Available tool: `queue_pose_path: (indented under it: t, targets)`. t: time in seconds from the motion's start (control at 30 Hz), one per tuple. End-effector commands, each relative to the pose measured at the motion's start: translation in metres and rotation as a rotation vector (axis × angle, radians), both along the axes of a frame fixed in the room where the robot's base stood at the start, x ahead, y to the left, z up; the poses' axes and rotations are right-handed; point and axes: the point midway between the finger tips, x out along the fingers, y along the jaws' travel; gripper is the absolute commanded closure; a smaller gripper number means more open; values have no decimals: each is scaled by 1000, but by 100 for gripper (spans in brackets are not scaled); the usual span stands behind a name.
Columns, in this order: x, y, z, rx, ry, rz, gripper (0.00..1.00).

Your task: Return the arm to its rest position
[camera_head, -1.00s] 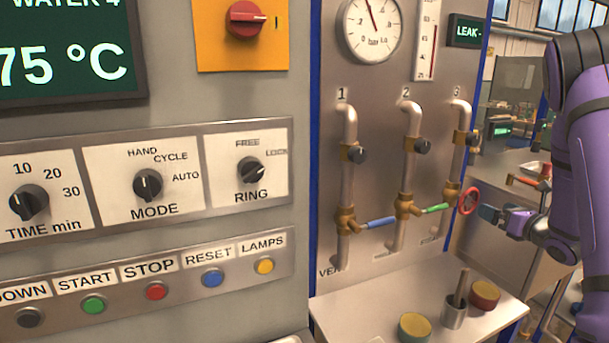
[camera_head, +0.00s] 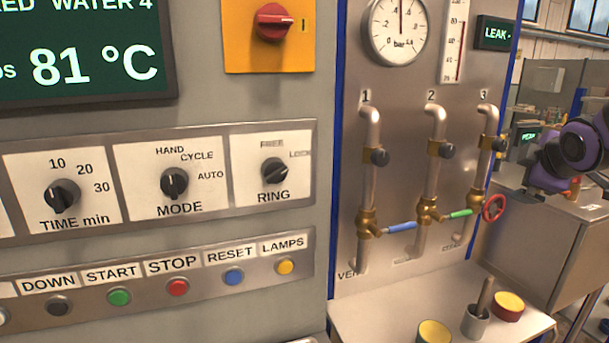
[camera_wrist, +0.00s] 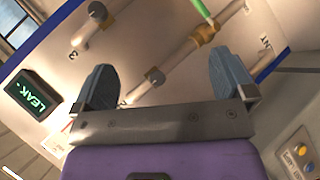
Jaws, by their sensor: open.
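My gripper (camera_wrist: 165,85) shows in the wrist view with its two grey-blue fingers spread apart and nothing between them. Beyond the fingers is the steel valve panel, seen tilted, with pipe 3 and a green valve handle (camera_wrist: 203,10). In the head view my purple arm (camera_head: 575,155) is at the right edge, to the right of the panel and apart from the red handwheel (camera_head: 494,207). The gripper's fingers cannot be made out in the head view.
The valve panel holds a blue handle (camera_head: 402,227), a green handle (camera_head: 461,213) and a pressure gauge (camera_head: 397,28). A control panel with knobs and buttons fills the left.

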Motion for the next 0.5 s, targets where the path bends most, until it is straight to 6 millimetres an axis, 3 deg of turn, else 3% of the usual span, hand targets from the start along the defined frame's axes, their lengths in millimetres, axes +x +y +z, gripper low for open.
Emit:
queue_pose_path:
  t: [0.17, 0.5]
  targets:
    - [-58, 41, 10, 294, 62, -179, 0]
    - [-179, 113, 4, 755, 246, -551, 0]
